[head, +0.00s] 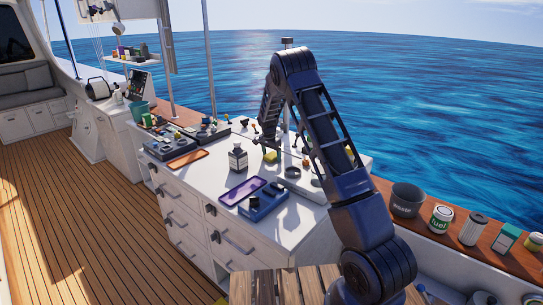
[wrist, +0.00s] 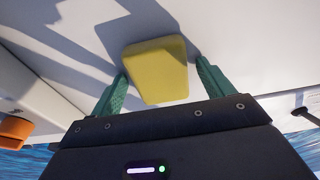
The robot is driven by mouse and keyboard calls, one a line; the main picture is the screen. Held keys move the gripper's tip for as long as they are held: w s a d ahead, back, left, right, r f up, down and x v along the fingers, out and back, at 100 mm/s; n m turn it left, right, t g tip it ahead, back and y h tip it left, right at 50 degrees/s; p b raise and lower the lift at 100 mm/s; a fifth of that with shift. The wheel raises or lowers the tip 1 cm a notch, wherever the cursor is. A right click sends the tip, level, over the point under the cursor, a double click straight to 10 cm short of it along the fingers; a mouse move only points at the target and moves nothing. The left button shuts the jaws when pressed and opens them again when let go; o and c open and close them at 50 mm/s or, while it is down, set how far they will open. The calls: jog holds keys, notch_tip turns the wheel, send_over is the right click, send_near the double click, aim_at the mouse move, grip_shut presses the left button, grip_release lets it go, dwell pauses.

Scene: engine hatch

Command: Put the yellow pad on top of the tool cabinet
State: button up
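The yellow pad (wrist: 157,70) is in the wrist view, against a white surface, just beyond and between the tips of my gripper (wrist: 162,72). The green fingers are apart, with a clear gap on the pad's right side; on the left the fingertip is close to the pad, and contact is unclear. In the head view a small yellow piece (head: 270,156) shows on the white top of the drawer cabinet (head: 285,228), below the end of my arm. My gripper is small and mostly hidden there.
The deck at left is clear.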

aim_at(270, 157)
notch_tip(270, 157, up, 12)
jog(key=s+a, duration=0.1)
jog(key=s+d+r+n+y, duration=0.1)
jog(key=s+d+r, duration=0.3)
jog(key=s+r, duration=0.25)
jog(key=s+d+r+n, duration=0.1)
jog(key=s+d+r, duration=0.35)
jog(key=r, duration=0.25)
jog(key=s+d+r+n+t, duration=0.1)
jog(key=s+d+r, duration=0.25)
jog(key=s, duration=0.35)
jog(key=s+d+r+n+t, duration=0.15)
jog(key=s+r, duration=0.25)
jog(key=s, duration=0.4)
jog(key=s+d+f+n, duration=0.1)
jog(key=s+d+n, duration=0.1)
jog(key=s, duration=1.2)
jog(key=s+d+n, duration=0.2)
jog(key=s+d, duration=0.1)
jog(key=s, duration=1.2)
jog(key=shift+f+t, duration=0.35)
jog(key=shift+t, duration=0.1)
